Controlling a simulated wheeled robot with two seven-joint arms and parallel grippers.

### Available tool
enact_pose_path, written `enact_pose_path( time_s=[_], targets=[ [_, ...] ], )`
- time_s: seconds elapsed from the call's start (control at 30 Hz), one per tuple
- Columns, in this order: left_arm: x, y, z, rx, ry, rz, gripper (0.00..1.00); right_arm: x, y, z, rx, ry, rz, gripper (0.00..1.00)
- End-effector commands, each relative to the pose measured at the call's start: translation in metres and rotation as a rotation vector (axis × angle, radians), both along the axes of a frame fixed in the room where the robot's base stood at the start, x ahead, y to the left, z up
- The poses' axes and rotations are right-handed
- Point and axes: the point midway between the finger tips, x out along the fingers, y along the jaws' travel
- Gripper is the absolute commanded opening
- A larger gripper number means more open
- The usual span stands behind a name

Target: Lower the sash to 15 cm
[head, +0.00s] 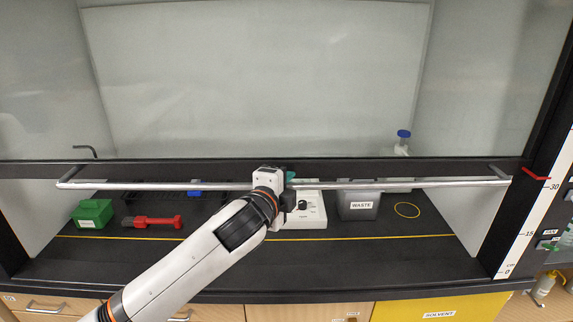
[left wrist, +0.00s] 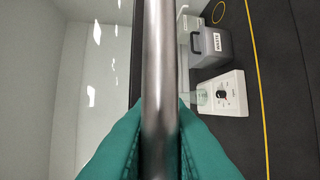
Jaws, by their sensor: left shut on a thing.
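The sash is a glass pane with a dark bottom frame (head: 450,168) and a long silver handle bar (head: 420,184) across its front. A red pointer (head: 535,176) at its right end sits a little above the 30 mark of the white scale (head: 527,231), which also has 15 and 0 marks. My left gripper (head: 287,187) is shut on the bar near its middle. In the left wrist view the bar (left wrist: 160,70) runs between the teal fingers (left wrist: 158,140). My right gripper is not in view.
Behind the sash, on the dark hood floor (head: 350,262), are a green box (head: 93,213), a red tool (head: 152,222), a white device with a knob (head: 311,218), a grey waste bin (head: 358,204) and a blue-capped bottle (head: 403,142). The front strip of floor is clear.

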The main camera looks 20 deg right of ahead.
Motion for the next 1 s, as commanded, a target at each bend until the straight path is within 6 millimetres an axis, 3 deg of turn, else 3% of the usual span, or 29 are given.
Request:
enact_pose_path(
  time_s=[0.03, 0.1, 0.4, 0.63, 1.0],
  targets=[
    [0.0, 0.0, -0.035, 0.006, 0.012, 0.003, 0.0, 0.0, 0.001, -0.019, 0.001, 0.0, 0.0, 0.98],
    [0.0, 0.001, -0.058, 0.007, 0.013, 0.002, 0.0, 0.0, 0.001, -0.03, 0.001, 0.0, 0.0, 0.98],
    [0.0, 0.001, -0.139, 0.006, 0.011, 0.003, 0.0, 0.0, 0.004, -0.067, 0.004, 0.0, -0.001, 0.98],
    [0.0, 0.001, -0.171, 0.006, 0.007, 0.003, 0.0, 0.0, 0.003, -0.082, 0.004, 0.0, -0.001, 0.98],
    [0.0, 0.001, -0.179, 0.004, 0.005, 0.002, 0.0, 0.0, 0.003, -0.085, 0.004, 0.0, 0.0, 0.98]
  ],
)
